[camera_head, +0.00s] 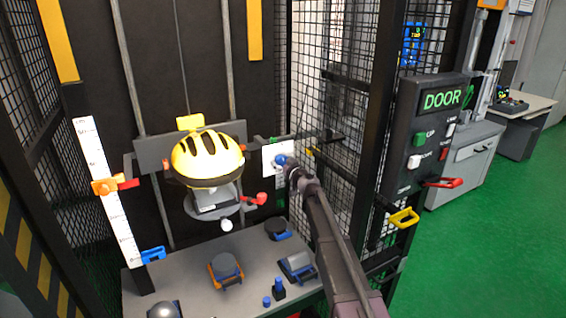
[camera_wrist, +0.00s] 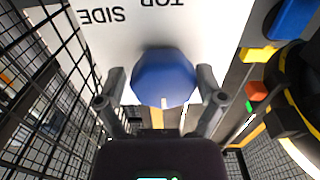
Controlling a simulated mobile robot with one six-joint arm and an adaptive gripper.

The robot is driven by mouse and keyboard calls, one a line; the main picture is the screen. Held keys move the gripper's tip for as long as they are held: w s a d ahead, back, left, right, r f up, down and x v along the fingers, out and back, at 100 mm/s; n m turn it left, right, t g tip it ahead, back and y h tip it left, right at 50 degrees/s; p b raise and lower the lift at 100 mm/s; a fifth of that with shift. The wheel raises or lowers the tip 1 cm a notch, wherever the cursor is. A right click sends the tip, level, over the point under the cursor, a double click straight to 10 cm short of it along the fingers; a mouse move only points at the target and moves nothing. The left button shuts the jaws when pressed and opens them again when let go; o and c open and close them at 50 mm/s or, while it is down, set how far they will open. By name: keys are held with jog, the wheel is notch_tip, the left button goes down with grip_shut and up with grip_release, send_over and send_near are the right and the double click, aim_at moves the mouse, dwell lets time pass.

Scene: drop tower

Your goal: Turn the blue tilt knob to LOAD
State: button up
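The blue tilt knob (camera_wrist: 163,78) sits on a white panel (camera_wrist: 150,28) in the wrist view. A pale pointer line shows at its lower edge. The panel's words TOP and SIDE appear upside down; no LOAD label is readable. My gripper (camera_wrist: 161,82) has one finger on each side of the knob, with a small gap at the left and the right finger very close or touching. In the head view the knob (camera_head: 280,160) shows at the tip of my gripper (camera_head: 291,169), on the white panel (camera_head: 270,153) right of the yellow helmet (camera_head: 208,158).
A wire mesh cage (camera_head: 340,120) stands close behind and right of my arm. A red handle (camera_head: 255,199) sticks out left of the gripper. Below, a grey table (camera_head: 190,277) holds several anvils. A DOOR control box (camera_head: 425,135) stands at the right.

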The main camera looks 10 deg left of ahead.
jog(key=shift+s, duration=0.15)
dwell(0.3)
jog(key=shift+s+d, duration=0.1)
jog(key=shift+s, duration=0.1)
jog(key=v, duration=1.1)
jog(key=shift+s+d, duration=0.1)
jog(key=shift+d, duration=0.05)
